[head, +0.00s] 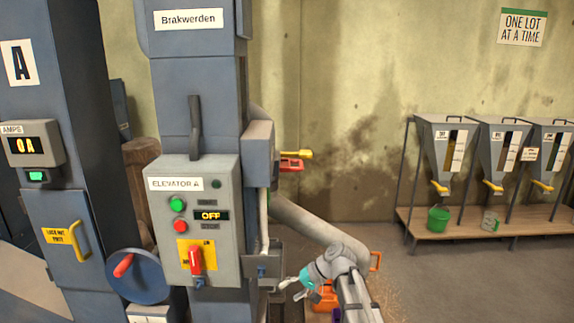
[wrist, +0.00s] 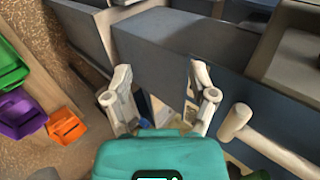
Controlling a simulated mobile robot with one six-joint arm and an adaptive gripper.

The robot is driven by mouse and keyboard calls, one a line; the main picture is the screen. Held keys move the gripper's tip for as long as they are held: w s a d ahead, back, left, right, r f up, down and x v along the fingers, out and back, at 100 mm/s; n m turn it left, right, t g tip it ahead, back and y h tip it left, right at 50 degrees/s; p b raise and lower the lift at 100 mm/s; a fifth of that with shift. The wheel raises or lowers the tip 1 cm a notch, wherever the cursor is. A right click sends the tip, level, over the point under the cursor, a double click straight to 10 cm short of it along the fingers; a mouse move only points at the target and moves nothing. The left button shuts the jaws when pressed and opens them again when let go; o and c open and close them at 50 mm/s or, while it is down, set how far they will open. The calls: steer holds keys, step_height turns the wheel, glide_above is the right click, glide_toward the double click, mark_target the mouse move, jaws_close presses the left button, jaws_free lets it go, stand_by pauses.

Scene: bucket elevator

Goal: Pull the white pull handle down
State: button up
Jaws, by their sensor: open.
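A pale rod (head: 264,220), which looks like the white pull handle, hangs vertically under a grey box on the right side of the blue-grey elevator column. In the wrist view a pale rod with a rounded end (wrist: 270,145), probably the same handle, lies right of the right finger and apart from it. My gripper (head: 291,289) is low, to the right of the column's lower part, with its fingers pointing left. In the wrist view my gripper (wrist: 161,82) has its fingers spread with nothing held between them. The handle's lower end is unclear in the head view.
The control box (head: 195,220) with a red lever (head: 195,262) faces front on the column. A red and yellow lever (head: 291,162) juts out right. Green (wrist: 10,70), purple (wrist: 22,115) and orange (wrist: 67,126) bins lie near my gripper. Hoppers stand far right; floor between is clear.

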steer(key=s+d+f+h+p, duration=0.1)
steer(key=s+d+f+h, duration=0.3)
steer(key=s+d+h, duration=0.5)
steer(key=s+d, duration=0.6)
steer(key=shift+s+f+h+p, duration=0.15)
steer(key=shift+h+p, duration=0.15)
steer(key=shift+a, duration=0.1)
stand_by(1.3)
